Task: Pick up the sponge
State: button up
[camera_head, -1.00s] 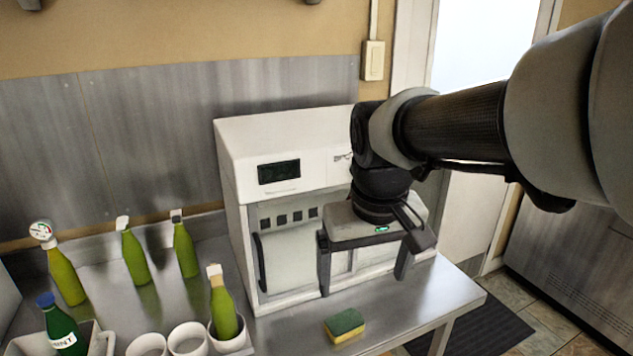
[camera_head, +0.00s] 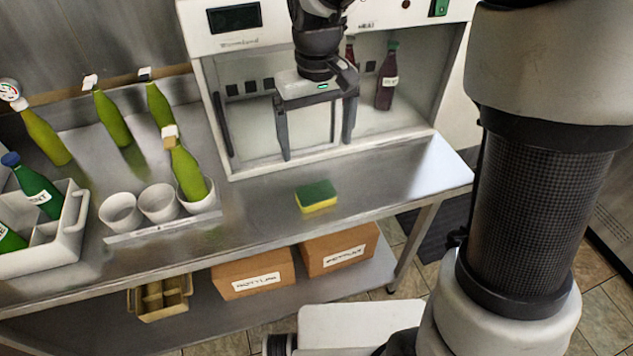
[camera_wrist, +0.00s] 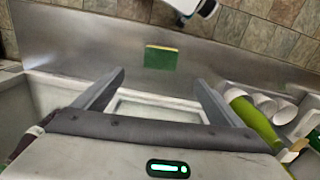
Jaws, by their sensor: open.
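The sponge (camera_head: 316,197), green on top with a yellow layer below, lies flat on the steel table (camera_head: 400,175) in front of the white machine. It also shows in the wrist view (camera_wrist: 161,58), beyond my fingertips. My gripper (camera_head: 317,152) is open and empty, its two fingers apart and pointing down. It hangs in front of the machine's opening, above and behind the sponge, not touching it. In the wrist view the fingers (camera_wrist: 160,80) stand apart with nothing between them.
The white machine (camera_head: 228,172) stands behind, with dark bottles (camera_head: 387,80) inside. To the left are white cups (camera_head: 121,212) in a rack, green bottles (camera_head: 113,120) and a white caddy (camera_head: 70,250). Boxes (camera_head: 252,276) sit on the lower shelf. The table around the sponge is clear.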

aim_at(316, 191)
notch_tip(316, 191, down, 14)
jog(key=shift+a+f+b, duration=0.1)
jog(key=shift+f+b, duration=0.05)
jog(key=shift+b, duration=0.5)
jog(key=c, duration=1.1)
